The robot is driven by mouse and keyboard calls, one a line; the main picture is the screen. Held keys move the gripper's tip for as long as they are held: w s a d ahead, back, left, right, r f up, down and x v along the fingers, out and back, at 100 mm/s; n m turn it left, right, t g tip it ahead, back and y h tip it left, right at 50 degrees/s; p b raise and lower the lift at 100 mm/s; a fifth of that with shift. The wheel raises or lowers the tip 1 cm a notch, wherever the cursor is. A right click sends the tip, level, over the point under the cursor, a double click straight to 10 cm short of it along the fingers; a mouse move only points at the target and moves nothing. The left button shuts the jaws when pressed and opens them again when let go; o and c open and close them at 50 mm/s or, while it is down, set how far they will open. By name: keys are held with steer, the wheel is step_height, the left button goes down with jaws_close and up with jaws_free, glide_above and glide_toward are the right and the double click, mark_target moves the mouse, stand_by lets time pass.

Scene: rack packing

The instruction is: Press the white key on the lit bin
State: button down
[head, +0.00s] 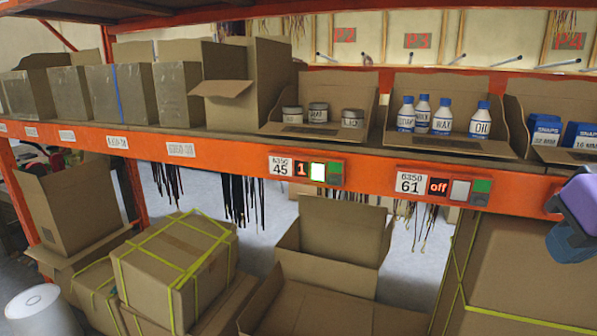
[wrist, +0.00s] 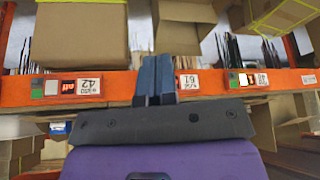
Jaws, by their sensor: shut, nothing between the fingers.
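The lit bin is 45. Its tag panel (head: 282,167) on the orange beam shows a red "1". Its white key (head: 318,172) glows, with a green key (head: 335,174) right beside it. Bin 61's tag panel (head: 408,184) shows "off" with a dull white key (head: 460,189). My gripper (head: 570,240) is at the right edge of the head view, well right of both panels. In the upside-down wrist view my gripper (wrist: 155,62) is shut and empty, covering part of bin 61's panel. Bin 45's panel (wrist: 262,79) shows to its right there.
Above bin 45 an open carton (head: 290,130) holds jars; bin 61's carton (head: 460,145) holds bottles. Strapped boxes (head: 175,260) and an open carton (head: 335,235) stand below the beam (head: 230,152). The space in front of the panels looks clear.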

stand_by(0.3)
steer(key=w+a+m+t+y, duration=0.1)
steer(key=w+a+t, duration=0.35)
steer(key=w, duration=0.85)
steer(key=m+t+y, duration=0.3)
steer(key=t+y, duration=0.2)
glide_toward(313, 180)
steer(key=s+d+r, duration=0.2)
steer(key=s+r, duration=0.2)
steer(key=s, duration=0.1)
steer(key=a+f+m+t+y, duration=0.2)
steer(key=a+f+t, duration=0.2)
steer(key=a, duration=0.5)
steer(key=shift+w+m, duration=0.4)
steer(key=shift+w, duration=0.05)
steer(key=shift+w, duration=0.1)
steer(key=shift+w+d, duration=0.5)
steer(key=shift+w, duration=0.85)
steer(key=shift+w+d, duration=0.5)
steer(key=shift+w, duration=0.85)
steer(key=shift+w+d, duration=0.5)
steer(key=shift+w, duration=0.85)
steer(key=shift+w, duration=0.15)
